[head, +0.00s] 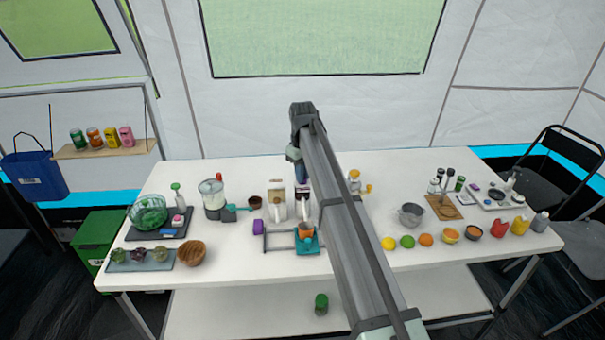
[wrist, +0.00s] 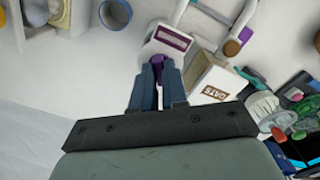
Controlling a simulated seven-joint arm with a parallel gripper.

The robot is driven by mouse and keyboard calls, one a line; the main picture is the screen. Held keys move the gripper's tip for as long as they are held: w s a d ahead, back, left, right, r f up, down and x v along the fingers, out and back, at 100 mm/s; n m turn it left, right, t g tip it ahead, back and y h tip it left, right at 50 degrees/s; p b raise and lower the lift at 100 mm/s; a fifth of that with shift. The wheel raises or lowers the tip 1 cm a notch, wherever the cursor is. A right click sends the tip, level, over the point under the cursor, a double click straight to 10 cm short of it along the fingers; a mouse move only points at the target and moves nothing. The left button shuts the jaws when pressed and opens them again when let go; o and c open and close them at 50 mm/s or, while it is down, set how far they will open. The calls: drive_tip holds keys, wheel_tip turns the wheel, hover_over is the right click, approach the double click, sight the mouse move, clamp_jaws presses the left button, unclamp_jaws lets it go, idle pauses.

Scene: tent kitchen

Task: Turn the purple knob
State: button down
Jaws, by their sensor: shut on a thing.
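The purple knob (wrist: 157,66) shows in the wrist view between the tips of my gripper's dark blue fingers. It is on the near side of a white appliance (wrist: 151,52) with a purple panel. My gripper (wrist: 159,69) is shut on the knob, and the fingers hide most of it. In the head view my gripper (head: 301,180) points down behind the middle of the table, and my arm covers part of the appliance. The knob is hidden there.
An oats box (wrist: 215,88) stands close to the fingers in the wrist view. A blue cup (wrist: 115,13) is at the upper left.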

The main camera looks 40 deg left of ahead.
drive_tip(key=m, duration=0.6)
drive_tip(key=shift+m, duration=0.3)
idle(0.4)
drive_tip(key=c, duration=1.2)
unclamp_jaws()
drive_tip(key=shift+o, duration=0.2)
drive_tip(key=shift+r, duration=0.15)
wheel_tip(320, 180, up, 14)
drive_tip(key=shift+f, duration=0.2)
